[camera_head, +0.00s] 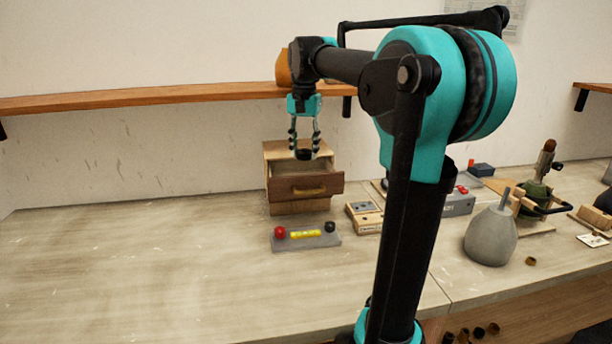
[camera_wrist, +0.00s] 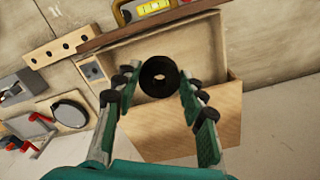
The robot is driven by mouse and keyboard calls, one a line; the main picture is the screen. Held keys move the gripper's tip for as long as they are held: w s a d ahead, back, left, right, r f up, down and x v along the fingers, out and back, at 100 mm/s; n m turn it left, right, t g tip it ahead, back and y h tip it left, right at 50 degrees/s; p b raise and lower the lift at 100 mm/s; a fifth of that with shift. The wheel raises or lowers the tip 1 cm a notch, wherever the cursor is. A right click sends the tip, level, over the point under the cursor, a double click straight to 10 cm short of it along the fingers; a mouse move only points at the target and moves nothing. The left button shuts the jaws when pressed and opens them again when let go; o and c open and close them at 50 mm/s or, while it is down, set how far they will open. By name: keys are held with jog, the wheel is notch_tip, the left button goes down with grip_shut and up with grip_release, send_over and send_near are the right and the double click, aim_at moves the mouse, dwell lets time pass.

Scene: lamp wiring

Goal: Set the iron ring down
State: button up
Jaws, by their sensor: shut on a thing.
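The iron ring (camera_wrist: 159,89) is a small, thick black ring with a round hole. It also shows in the head view (camera_head: 304,155), low between the fingertips. My gripper (camera_head: 304,150) points down and is shut on the ring. In the wrist view the fingers of my gripper (camera_wrist: 160,80) stand on either side of the ring. A small wooden cabinet (camera_head: 286,207) with a drawer (camera_head: 308,188) pulled out is below. In the wrist view the ring is held over the open drawer (camera_wrist: 205,52); the gap between them is hard to judge.
A wooden shelf (camera_head: 140,101) runs along the wall behind. The bench's left side is clear.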

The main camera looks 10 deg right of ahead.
jog(key=shift+a+f, duration=0.1)
jog(key=shift+f, duration=4.15)
jog(key=shift+f, duration=0.1)
jog(key=o, duration=1.3)
notch_tip(320, 180, up, 12)
jog(key=shift+r, duration=0.15)
